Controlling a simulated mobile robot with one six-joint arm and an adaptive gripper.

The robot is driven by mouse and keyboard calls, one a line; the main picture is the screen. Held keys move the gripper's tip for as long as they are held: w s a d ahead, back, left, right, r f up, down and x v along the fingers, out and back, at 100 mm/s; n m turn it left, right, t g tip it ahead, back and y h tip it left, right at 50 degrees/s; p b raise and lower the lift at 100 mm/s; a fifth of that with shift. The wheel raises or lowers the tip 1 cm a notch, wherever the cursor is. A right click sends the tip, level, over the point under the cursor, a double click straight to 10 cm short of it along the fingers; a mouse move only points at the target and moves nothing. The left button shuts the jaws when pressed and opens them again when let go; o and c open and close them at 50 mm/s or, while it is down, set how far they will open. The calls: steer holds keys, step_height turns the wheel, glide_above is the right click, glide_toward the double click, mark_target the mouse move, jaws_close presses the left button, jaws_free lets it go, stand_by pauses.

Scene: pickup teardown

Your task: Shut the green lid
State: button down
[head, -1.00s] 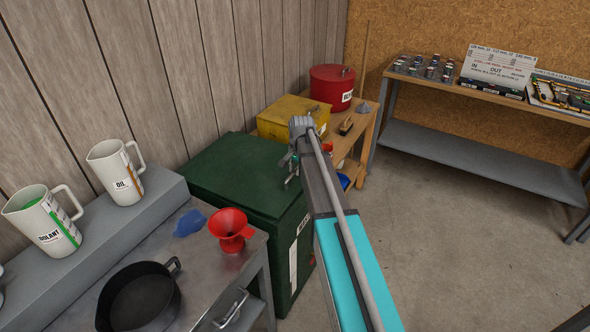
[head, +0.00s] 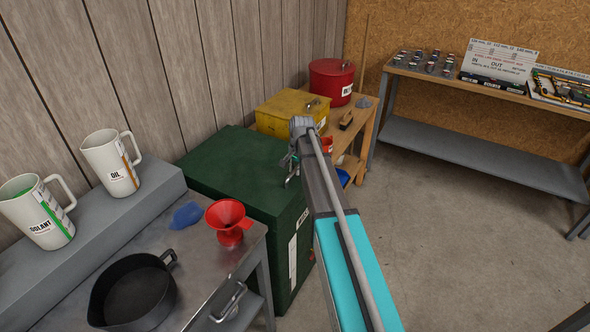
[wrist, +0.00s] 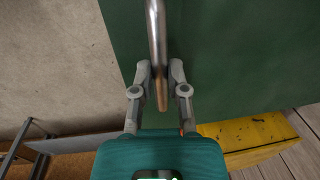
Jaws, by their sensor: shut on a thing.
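The green lid (head: 238,172) lies flat across the top of the dark green bin (head: 291,255) in the head view. I see no clear gap under it, but my arm hides part of its right edge. In the wrist view the green lid (wrist: 230,60) fills the upper right. My gripper (head: 292,170) is at the right edge of the lid. In the wrist view my gripper (wrist: 162,78) has its fingers on both sides of a metal bar handle (wrist: 155,35) and is shut on it.
A metal bench with a red funnel (head: 228,222) and a black pan (head: 135,290) stands at the front left. A yellow box (head: 285,112) and a red canister (head: 330,82) stand behind the bin. A shelf (head: 480,150) stands at the back right. Open floor (head: 450,250) lies to the right.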

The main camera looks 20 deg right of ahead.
steer(key=c, duration=0.6)
jaws_free()
steer(key=shift+s+d+f, duration=0.1)
steer(key=shift+d, duration=0.05)
steer(key=shift+c, duration=0.2)
steer(key=shift+r, duration=0.2)
steer(key=r+p, duration=0.2)
steer(key=p, duration=0.1)
steer(key=r+p, duration=0.1)
steer(key=r, duration=0.1)
steer(key=shift+w+a, duration=0.25)
steer(key=shift+w, duration=0.05)
step_height(320, 180, up, 13)
steer(key=s+d+p, duration=0.1)
steer(key=p, duration=1.2)
steer(key=shift+s, duration=0.15)
steer(key=shift+d, duration=0.1)
steer(key=s+a+f+n+b, duration=0.1)
steer(key=s+a+n, duration=0.2)
steer(key=s, duration=0.5)
steer(key=s+a+f+n+b, duration=0.1)
steer(key=s+a+n, duration=0.2)
steer(key=s, duration=0.5)
steer(key=s+a+f+n+g+h+b, duration=0.1)
steer(key=s+a+n, duration=0.2)
steer(key=s+a, duration=0.2)
steer(key=s, duration=0.3)
steer(key=shift+s+a+f, duration=0.3)
steer(key=shift+s+f, duration=0.05)
